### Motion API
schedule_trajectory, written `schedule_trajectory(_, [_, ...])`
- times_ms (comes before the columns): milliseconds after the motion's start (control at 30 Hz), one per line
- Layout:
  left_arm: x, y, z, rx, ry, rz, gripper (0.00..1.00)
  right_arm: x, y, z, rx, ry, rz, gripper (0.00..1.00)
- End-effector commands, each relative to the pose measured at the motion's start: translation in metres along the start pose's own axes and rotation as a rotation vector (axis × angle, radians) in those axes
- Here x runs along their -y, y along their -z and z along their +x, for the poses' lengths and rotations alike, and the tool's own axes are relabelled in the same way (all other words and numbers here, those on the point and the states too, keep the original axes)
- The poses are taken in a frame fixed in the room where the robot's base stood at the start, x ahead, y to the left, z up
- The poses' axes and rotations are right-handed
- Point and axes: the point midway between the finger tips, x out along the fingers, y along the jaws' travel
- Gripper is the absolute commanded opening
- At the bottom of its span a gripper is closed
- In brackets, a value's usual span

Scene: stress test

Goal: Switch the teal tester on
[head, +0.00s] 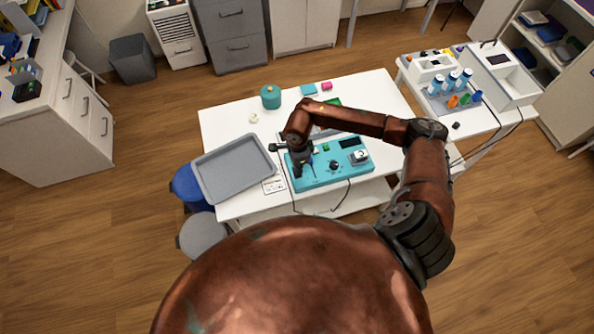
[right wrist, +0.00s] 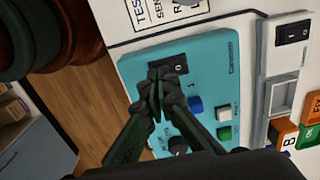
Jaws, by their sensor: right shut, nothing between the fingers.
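The teal tester (head: 318,177) lies on the white table in the head view, with a dark display, a knob and buttons on top. In the right wrist view the teal tester (right wrist: 212,77) fills the middle. It carries a black rocker switch (right wrist: 181,66), a blue button (right wrist: 195,104), a white button (right wrist: 223,114), a green button (right wrist: 225,133) and a dark knob (right wrist: 178,145). My right gripper (right wrist: 160,82) is shut and empty, its fingertips at the rocker switch and partly hiding it. Whether they touch it, I cannot tell. In the head view my right gripper (head: 298,170) is over the tester's left end. My left gripper is out of view.
A grey tray (head: 205,181) lies left of the tester, with a printed card (head: 274,184) between. A teal canister (head: 271,97) and a pink block (head: 327,86) stand behind. In the wrist view, a pale unit with another rocker switch (right wrist: 292,32) adjoins the tester.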

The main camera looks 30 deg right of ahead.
Motion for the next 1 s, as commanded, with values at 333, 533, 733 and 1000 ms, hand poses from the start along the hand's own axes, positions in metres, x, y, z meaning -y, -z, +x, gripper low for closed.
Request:
schedule_trajectory(333, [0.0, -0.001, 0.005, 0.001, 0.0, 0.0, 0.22, 0.0, 0.0, 0.006, 0.0, 0.0, 0.0, 0.0])
schedule_trajectory(533, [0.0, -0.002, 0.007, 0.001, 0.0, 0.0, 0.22, 0.0, 0.0, 0.009, 0.0, 0.0, 0.0, 0.0])
schedule_trajectory(733, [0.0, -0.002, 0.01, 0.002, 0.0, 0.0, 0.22, 0.0, 0.0, 0.011, 0.0, 0.0, 0.0, 0.0])
schedule_trajectory(1000, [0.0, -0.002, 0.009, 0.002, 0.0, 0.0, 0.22, 0.0, 0.0, 0.011, 0.0, 0.0, 0.0, 0.0])
